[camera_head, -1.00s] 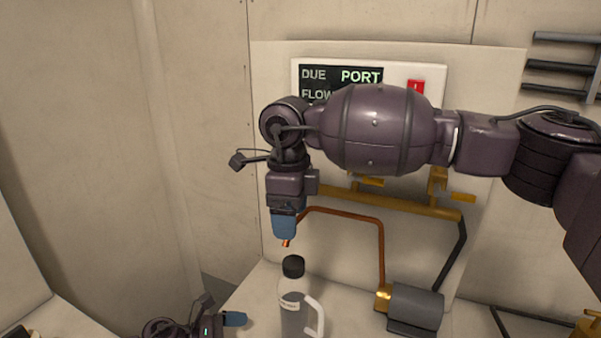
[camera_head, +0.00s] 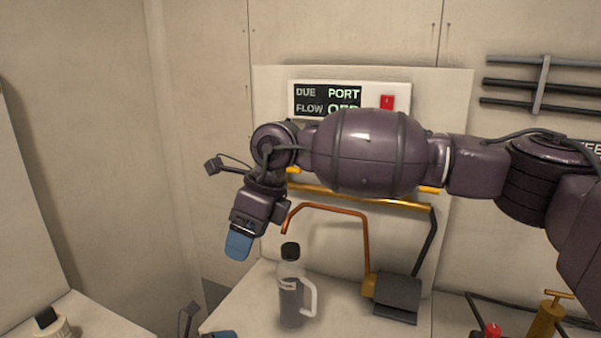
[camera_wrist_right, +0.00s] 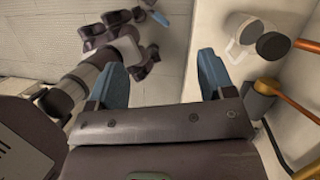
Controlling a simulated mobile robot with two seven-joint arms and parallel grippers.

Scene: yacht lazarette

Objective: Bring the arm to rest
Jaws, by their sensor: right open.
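My right arm reaches in from the right across the head view. Its gripper (camera_head: 238,246) points down and to the left, in the air to the left of the bottle, and nothing is in it. In the right wrist view the two blue fingers (camera_wrist_right: 160,80) stand wide apart with nothing between them. Only a small part of my left gripper (camera_head: 215,334) shows at the bottom edge of the head view; its jaws cannot be made out. My left arm also shows at the upper left of the right wrist view.
A bottle (camera_head: 291,290) with a black cap and pale handle stands on the white bench (camera_head: 245,305). Behind it are a copper pipe (camera_head: 362,235), a grey pump (camera_head: 397,293) and a display panel (camera_head: 345,98) with a red switch. Another bottle (camera_head: 52,326) is at lower left.

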